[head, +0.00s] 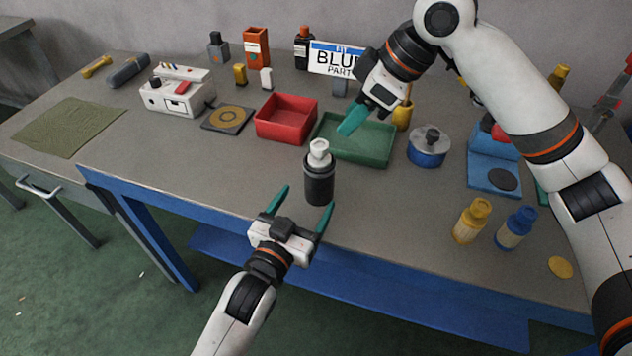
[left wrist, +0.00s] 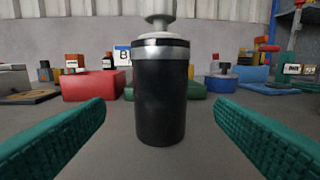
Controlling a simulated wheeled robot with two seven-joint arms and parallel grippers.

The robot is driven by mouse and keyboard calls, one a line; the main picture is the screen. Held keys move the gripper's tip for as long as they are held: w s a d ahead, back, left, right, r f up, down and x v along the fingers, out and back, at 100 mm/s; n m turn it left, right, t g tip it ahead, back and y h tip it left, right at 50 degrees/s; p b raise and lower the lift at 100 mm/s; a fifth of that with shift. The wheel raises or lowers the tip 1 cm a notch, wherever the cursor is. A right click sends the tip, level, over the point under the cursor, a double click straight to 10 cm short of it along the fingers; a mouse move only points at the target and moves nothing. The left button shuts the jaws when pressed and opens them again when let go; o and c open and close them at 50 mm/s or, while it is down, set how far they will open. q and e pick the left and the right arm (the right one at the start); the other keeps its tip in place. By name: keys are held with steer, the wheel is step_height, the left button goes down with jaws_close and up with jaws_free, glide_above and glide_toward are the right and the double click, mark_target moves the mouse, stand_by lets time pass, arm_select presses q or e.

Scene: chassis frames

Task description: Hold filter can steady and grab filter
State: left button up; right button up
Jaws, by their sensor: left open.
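The filter can (head: 319,183) is a black upright cylinder with a silver band, standing near the front middle of the table. The filter (head: 319,153) is a white piece on its top; it also shows in the left wrist view (left wrist: 158,26). My left gripper (head: 301,202) is open in front of the can. In the left wrist view the can (left wrist: 160,95) stands centred ahead between the teal fingers, with gaps on both sides. My right gripper (head: 352,121) is over the green tray, behind and to the right of the can. Its fingers overlap, so their opening is unclear.
A red bin (head: 286,107) and a green tray (head: 342,157) lie behind the can. A blue round pot (head: 428,155) stands to the right. Yellow (head: 468,228) and blue (head: 515,235) bottles stand at the front right.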

mark_target(323, 174)
arm_select(q)
steer(key=x, duration=0.9)
steer(key=c, duration=1.1)
